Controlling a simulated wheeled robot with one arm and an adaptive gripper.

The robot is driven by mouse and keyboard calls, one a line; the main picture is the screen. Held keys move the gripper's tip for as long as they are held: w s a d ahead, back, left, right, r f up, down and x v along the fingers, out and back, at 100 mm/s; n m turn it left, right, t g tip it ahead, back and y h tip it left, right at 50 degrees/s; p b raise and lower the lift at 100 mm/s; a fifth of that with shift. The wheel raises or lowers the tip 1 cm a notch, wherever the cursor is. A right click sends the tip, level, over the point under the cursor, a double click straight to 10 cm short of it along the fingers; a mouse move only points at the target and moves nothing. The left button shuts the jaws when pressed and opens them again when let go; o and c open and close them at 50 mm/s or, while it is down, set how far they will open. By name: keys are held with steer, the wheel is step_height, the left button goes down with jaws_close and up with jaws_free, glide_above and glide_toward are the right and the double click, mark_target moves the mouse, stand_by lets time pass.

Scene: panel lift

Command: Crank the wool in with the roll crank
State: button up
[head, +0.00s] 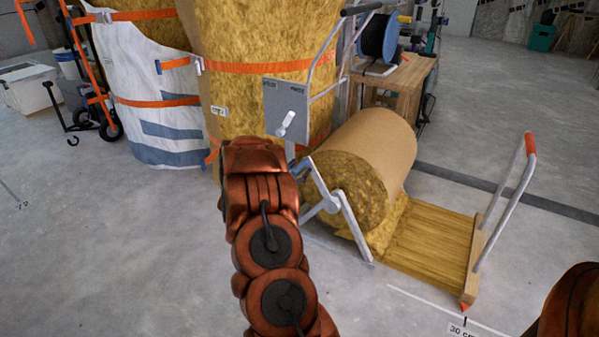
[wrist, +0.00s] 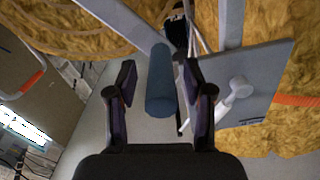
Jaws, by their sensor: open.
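The wool roll (head: 345,190) lies in a light metal stand (head: 352,228), its brown backing facing outward. A strip of wool (head: 430,240) runs from it along the floor to a wooden bar (head: 480,255). In the wrist view, the dark blue-grey grip of the roll crank (wrist: 161,85) lies between the fingers of my gripper (wrist: 160,76). The fingers are open, with a gap visible on each side of the grip. A pale crank arm (wrist: 118,18) leads up from it.
A grey panel with a white lever (head: 285,110) stands just behind my arm; it also shows close on the right in the wrist view (wrist: 250,82). Large strapped wool bales (head: 255,40) stand behind. A wooden bench (head: 400,80) is beyond the roll. The front floor is clear.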

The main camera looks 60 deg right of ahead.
steer(key=shift+d, duration=0.35)
jaws_close()
stand_by(0.3)
